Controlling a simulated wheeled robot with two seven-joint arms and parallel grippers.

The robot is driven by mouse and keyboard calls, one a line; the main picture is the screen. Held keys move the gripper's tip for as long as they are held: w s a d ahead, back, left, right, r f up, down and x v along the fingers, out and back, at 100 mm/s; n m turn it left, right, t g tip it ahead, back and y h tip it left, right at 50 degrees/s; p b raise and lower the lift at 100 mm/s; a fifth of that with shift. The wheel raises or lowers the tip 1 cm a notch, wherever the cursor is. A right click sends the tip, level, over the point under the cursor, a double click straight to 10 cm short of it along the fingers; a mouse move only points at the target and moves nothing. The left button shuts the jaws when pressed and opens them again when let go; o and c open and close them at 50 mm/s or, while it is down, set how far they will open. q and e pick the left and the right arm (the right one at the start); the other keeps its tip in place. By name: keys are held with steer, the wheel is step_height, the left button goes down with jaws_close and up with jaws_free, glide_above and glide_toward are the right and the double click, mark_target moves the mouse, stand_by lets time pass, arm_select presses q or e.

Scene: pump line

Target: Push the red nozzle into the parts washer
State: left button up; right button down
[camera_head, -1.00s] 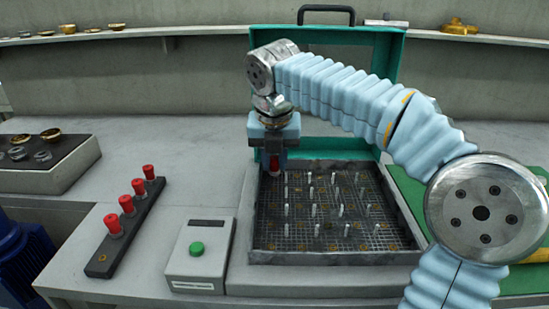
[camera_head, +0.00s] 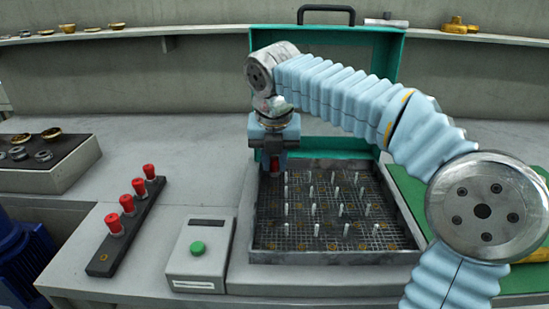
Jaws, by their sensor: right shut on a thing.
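My right gripper (camera_head: 274,152) points down over the back left corner of the parts washer. It is shut on a red nozzle (camera_head: 274,164), of which only a small red part shows between the fingers. The parts washer (camera_head: 334,257) is a dark tray with a mesh floor and several upright pale pegs, with its green lid (camera_head: 387,60) standing open behind. I cannot tell whether the nozzle touches a peg or the mesh. My left gripper is not in view.
Several red nozzles (camera_head: 127,204) stand in a dark rack (camera_head: 101,265) at the left, whose front place is empty. A control box with a green button (camera_head: 197,248) stands between rack and washer. A dark block (camera_head: 45,170) with rings lies farther left.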

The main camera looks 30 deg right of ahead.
steer(key=shift+f, duration=0.15)
steer(key=c, duration=0.9)
jaws_free()
steer(key=shift+a+r, duration=0.15)
steer(key=shift+r, duration=0.45)
steer(key=shift+v, duration=2.4)
steer(key=shift+s, duration=0.1)
